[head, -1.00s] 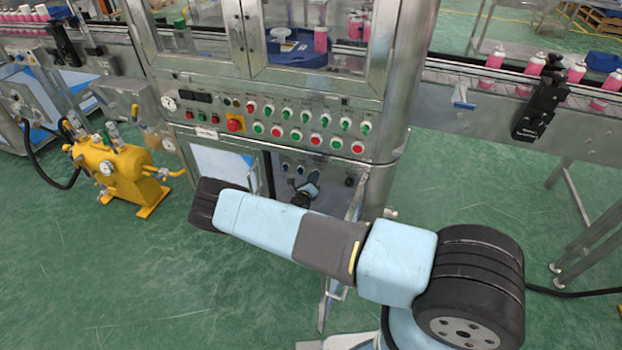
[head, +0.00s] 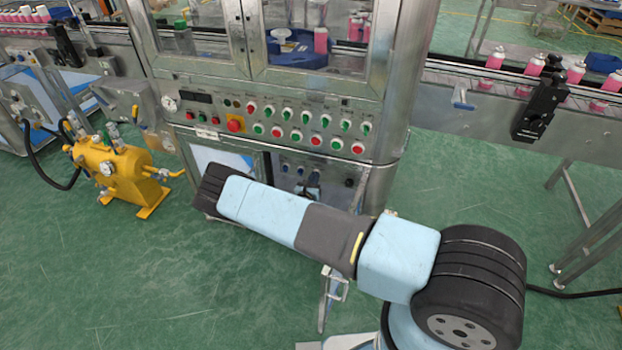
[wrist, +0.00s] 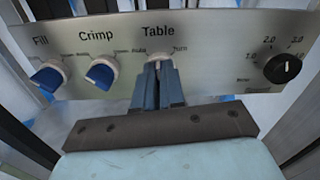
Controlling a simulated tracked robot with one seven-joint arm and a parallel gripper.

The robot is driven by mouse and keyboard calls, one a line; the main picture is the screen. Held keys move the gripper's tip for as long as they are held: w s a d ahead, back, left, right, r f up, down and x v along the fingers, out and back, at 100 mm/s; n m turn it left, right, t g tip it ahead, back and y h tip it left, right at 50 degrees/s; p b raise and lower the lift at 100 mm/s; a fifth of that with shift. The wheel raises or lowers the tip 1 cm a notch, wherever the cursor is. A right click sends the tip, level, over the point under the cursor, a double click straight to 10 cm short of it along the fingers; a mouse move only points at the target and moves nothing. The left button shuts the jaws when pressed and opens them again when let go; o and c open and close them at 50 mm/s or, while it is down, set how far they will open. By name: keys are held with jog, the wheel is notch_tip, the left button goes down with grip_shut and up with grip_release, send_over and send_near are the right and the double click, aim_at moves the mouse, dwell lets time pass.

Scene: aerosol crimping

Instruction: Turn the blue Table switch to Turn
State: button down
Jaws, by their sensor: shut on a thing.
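In the wrist view the panel carries the label Table, with Auto to the left and Turn to the right. Under it the Table switch shows its pale collar (wrist: 158,58); its blue knob is mostly hidden between my fingers. My gripper (wrist: 158,80) is shut on this switch, its fingers close together and pointing straight at the panel. I cannot tell which way the knob points. In the head view my own arm covers most of the gripper in front of the lower panel.
The blue Fill switch (wrist: 47,75) and blue Crimp switch (wrist: 101,73) sit left of my fingers. A black dial (wrist: 283,68) is to the right. In the head view a row of buttons (head: 297,134) lies above, and a yellow tank (head: 112,170) stands left.

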jog(key=m, duration=1)
jog(key=shift+a+f, duration=0.1)
jog(key=shift+a, duration=0.15)
jog(key=shift+m, duration=0.4)
jog(key=c, duration=1.2)
grip_release()
jog(key=shift+d, duration=0.15)
jog(key=shift+s, duration=0.1)
